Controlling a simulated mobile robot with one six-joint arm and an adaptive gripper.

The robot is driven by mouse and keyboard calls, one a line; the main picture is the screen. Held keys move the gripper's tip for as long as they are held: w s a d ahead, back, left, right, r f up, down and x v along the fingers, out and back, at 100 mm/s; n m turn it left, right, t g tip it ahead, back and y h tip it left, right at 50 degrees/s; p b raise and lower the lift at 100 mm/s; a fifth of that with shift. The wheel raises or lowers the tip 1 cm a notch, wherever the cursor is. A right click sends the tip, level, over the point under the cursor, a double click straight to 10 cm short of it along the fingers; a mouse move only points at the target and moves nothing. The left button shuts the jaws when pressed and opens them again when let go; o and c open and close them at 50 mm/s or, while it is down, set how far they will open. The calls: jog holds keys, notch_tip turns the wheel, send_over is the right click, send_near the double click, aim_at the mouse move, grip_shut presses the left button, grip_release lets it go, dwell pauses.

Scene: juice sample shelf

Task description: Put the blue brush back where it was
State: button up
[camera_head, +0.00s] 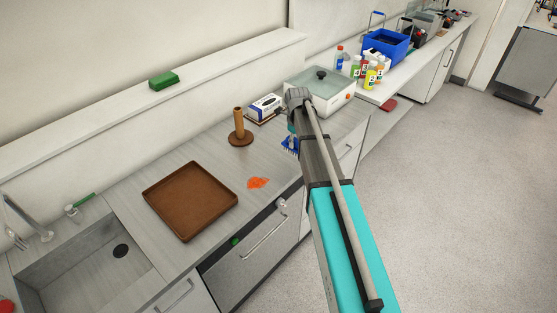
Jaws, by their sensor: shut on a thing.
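The blue brush (290,146) shows just left of my forearm, over the counter edge, with its blue bristles in sight. Its handle is mostly hidden. My gripper (294,137) is largely hidden behind my own arm and is shut on the blue brush. Whether the bristles touch the counter cannot be told. An orange spill of small bits (258,183) lies on the counter, to the left of and nearer than the brush.
A brown tray (190,235) lies beside the sink (85,265). A wooden paper-roll stand (239,138), a glove box (264,106) and a white lidded bath (305,78) stand behind. Bottles (370,75) and a blue crate (386,43) are farther right. A green sponge (164,80) lies on the ledge.

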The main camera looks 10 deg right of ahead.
jog(key=shift+d, duration=0.2)
jog(key=s+a+r+p, duration=0.5)
jog(key=s+a, duration=0.4)
jog(key=a, duration=0.1)
jog(key=shift+s+a+r+p, duration=0.15)
jog(key=shift+s+r+p, duration=0.05)
jog(key=shift+r+p, duration=0.15)
jog(key=shift+w+f, duration=0.1)
jog(key=w+d+f+b, duration=0.1)
jog(key=w+f+b, duration=0.2)
jog(key=w, duration=0.1)
jog(key=w+d+f+b, duration=0.1)
jog(key=w+f+b, duration=0.2)
jog(key=w, duration=0.1)
jog(key=w+d+f+b, duration=0.1)
jog(key=w+f+b, duration=0.2)
jog(key=w, duration=0.1)
jog(key=shift+w+d, duration=0.1)
jog(key=shift+w, duration=0.25)
